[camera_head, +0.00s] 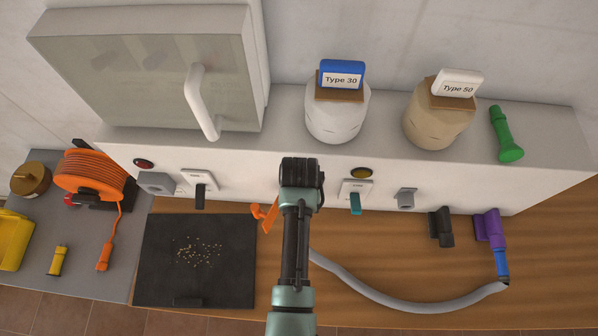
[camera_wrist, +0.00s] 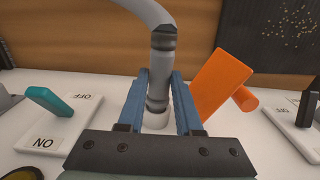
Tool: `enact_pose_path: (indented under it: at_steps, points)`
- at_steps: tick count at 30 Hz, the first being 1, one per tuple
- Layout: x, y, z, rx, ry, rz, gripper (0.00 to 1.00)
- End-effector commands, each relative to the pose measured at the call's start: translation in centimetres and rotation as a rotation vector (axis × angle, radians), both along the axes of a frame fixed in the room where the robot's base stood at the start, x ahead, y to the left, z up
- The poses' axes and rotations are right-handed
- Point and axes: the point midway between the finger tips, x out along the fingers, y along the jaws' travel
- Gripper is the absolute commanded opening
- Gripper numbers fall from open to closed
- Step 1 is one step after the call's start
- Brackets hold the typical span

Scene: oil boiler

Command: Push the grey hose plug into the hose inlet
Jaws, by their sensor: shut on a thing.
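The grey hose plug (camera_wrist: 158,92) is the ribbed end of a grey hose (camera_wrist: 146,12). My gripper (camera_wrist: 160,76) is shut on it, with a blue finger on each side. The plug's lower end meets a pale round fitting (camera_wrist: 156,124) on the white panel, which appears to be the hose inlet. How deep the plug sits cannot be told. In the head view, my arm hides the fingers, plug and inlet. The hose (camera_head: 400,302) curves right across the wooden floor to a blue connector (camera_head: 502,262) at a purple fitting (camera_head: 489,228).
An orange flap (camera_wrist: 223,80) stands close beside my gripper. Switches with a black lever (camera_head: 199,196) and a teal lever (camera_head: 355,204) flank it. A grey socket (camera_head: 406,198) and black fitting (camera_head: 441,227) are at right. A dark mat (camera_head: 228,275) lies at left.

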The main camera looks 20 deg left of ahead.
Motion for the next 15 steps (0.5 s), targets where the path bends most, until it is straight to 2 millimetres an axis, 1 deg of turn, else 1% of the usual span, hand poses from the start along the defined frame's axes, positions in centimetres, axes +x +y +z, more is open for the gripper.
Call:
enact_pose_path:
  at_steps: [5, 6, 11, 12, 15]
  points:
    - [0.59, 0.18, -0.03, -0.001, -0.001, 0.000, 0.00]
    - [0.58, 0.20, 0.01, 0.000, 0.000, -0.001, 0.38]
    - [0.54, 0.19, 0.03, 0.000, 0.000, -0.001, 0.66]
    - [0.53, 0.18, 0.03, 0.000, 0.000, -0.001, 0.69]
    - [0.53, 0.18, 0.03, 0.000, 0.000, -0.001, 0.69]
